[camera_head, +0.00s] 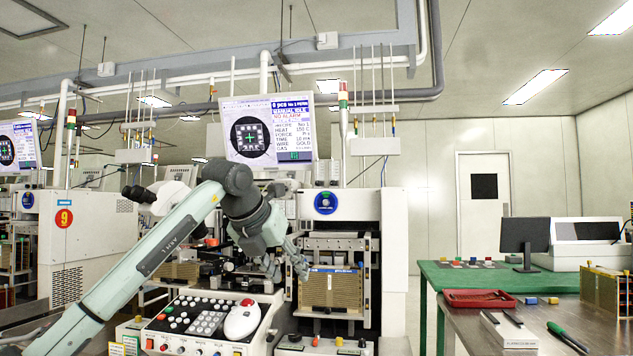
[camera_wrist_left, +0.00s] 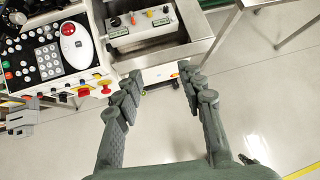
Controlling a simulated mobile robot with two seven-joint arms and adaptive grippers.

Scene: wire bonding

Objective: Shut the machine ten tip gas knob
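The bonding machine (camera_head: 393,260) in the middle has a blue round badge; no number ten is readable on it. A low front panel (camera_head: 325,346) with small knobs sits at its lower front. It also shows in the left wrist view (camera_wrist_left: 145,32), with a black knob (camera_wrist_left: 115,21) and other small controls; I cannot tell which is the tip gas knob. My left gripper (camera_head: 287,266) is in front of the machine, above the control console. In the left wrist view its fingers (camera_wrist_left: 160,88) are spread and empty, apart from the panel. My right gripper is not in view.
The console (camera_head: 200,322) with buttons and a red-and-white trackball (camera_head: 242,318) lies below my left arm. A gold rack (camera_head: 330,290) sits in the machine. A metal table (camera_head: 490,330) with a red tray (camera_head: 480,298) stands at right. Machine nine (camera_head: 85,250) is at left.

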